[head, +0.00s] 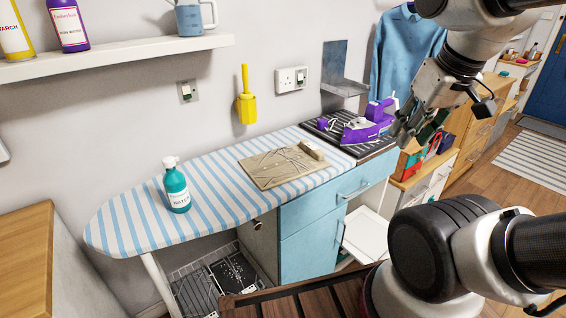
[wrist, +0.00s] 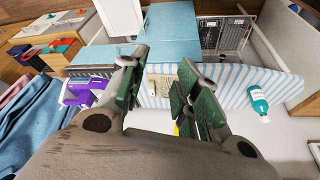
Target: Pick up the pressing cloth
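The pressing cloth (head: 276,168) is a beige, creased, flat square lying on the blue-and-white striped ironing board (head: 130,213). My gripper (head: 418,128) is up and to the right of the cloth in the head view, near the iron and well apart from the cloth. Its green-padded fingers (wrist: 158,78) are spread apart with nothing between them.
A purple iron (head: 370,122) stands on a dark ribbed rest at the board's right end. A shelf (head: 120,57) with bottles hangs above. A yellow brush (head: 246,100) hangs on the wall.

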